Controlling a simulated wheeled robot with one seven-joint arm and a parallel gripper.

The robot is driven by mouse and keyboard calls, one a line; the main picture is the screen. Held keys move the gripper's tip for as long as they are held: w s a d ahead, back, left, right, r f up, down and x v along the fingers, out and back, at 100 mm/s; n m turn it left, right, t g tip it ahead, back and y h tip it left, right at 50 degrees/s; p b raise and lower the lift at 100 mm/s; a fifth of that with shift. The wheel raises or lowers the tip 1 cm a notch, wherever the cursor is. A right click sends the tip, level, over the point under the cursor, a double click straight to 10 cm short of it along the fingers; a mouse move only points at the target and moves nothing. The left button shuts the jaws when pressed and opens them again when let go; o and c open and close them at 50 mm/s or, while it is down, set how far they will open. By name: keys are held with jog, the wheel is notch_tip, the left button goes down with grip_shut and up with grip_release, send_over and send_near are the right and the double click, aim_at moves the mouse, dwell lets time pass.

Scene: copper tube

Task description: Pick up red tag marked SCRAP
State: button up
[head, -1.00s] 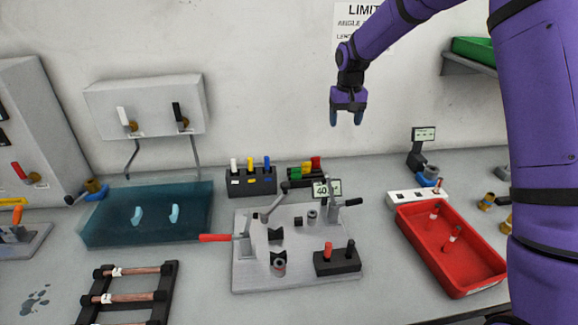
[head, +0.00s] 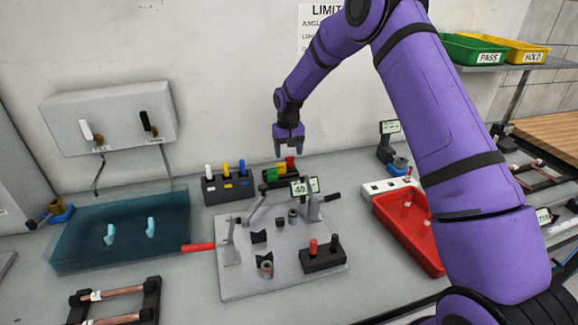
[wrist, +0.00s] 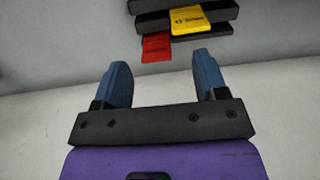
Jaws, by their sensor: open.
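A red tag (wrist: 156,47) sticks out of a dark slotted rack (wrist: 180,22) in the wrist view, left of a yellow tag marked HOLD. Its lettering is not readable. In the head view the red tag (head: 290,163) stands at the right end of the small rack (head: 283,181) by the back wall, beside yellow and green tags. My gripper (head: 289,150) is just above and in front of this rack, pointing down. In the wrist view my gripper (wrist: 162,72) is open and empty, its blue fingers apart from the red tag, which lies ahead of the gap.
A holder with white, yellow and blue markers (head: 228,185) stands left of the rack. A clamp fixture plate (head: 240,285) with upright levers and a small display is in front. A red tray (head: 405,240) is at right and a blue bath (head: 70,245) at left.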

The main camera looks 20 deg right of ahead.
aim_at(290, 161)
jog(key=f, duration=0.5)
jog(key=shift+w+d, duration=0.2)
jog(key=shift+d, duration=0.05)
jog(key=c, duration=1)
jog(key=shift+r, duration=0.1)
